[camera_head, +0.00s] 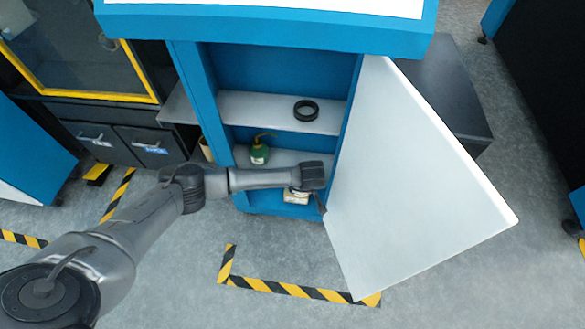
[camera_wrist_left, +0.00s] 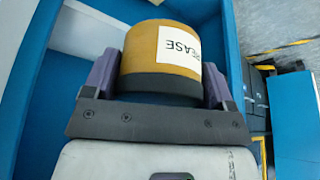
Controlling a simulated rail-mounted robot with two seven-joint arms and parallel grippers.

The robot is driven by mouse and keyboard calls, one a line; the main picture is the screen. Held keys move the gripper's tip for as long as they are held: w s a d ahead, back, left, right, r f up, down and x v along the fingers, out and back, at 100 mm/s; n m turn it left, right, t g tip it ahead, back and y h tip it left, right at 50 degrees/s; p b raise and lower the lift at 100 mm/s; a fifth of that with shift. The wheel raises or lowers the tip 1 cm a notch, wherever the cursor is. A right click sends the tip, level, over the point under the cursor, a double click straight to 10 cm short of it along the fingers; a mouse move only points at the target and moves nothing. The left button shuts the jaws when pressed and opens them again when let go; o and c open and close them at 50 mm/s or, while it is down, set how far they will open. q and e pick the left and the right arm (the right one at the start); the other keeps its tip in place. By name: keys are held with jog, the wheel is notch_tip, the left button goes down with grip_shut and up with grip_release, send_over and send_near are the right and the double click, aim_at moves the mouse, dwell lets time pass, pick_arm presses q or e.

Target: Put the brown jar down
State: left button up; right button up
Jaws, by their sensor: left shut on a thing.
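The brown jar (camera_wrist_left: 152,45) is yellow-brown with a dark band and a white label ending in "EASE". In the left wrist view it sits between the two purple-grey fingers of my left gripper (camera_wrist_left: 160,80), which is shut on it. In the head view my left arm reaches into the lower part of the blue cabinet (camera_head: 208,95), and my left gripper (camera_head: 308,190) is there, mostly hidden by the wrist. A small pale and yellowish patch of the jar (camera_head: 296,197) shows below it. I cannot tell whether the jar touches a surface. My right gripper is out of view.
The white cabinet door (camera_head: 405,190) stands wide open just right of my left gripper. A black ring (camera_head: 306,110) lies on the upper shelf (camera_head: 255,108). A green bottle (camera_head: 259,153) with a spout stands on the shelf below. Striped tape (camera_head: 290,289) marks the floor in front.

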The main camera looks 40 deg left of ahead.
pick_arm(q)
jog(key=w+a+b, duration=0.1)
jog(key=a, duration=0.1)
jog(key=w+a+b, duration=0.1)
jog(key=w+a, duration=0.2)
jog(key=a, duration=0.1)
jog(key=shift+w+a+b, duration=0.25)
jog(key=shift+b, duration=0.15)
jog(key=shift+w+a, duration=0.15)
jog(key=shift+a, duration=0.25)
jog(key=shift+w+a+f+b, duration=0.2)
jog(key=shift+w+a+b, duration=0.2)
jog(key=shift+a+b, duration=0.3)
notch_tip(320, 180, down, 3)
jog(key=shift+r+b, duration=0.2)
jog(key=shift+b, duration=0.8)
jog(key=shift+d+f, duration=0.1)
jog(key=shift+f, duration=0.2)
jog(key=shift+s, duration=0.1)
jog(key=shift+f, duration=0.1)
jog(key=o, duration=1)
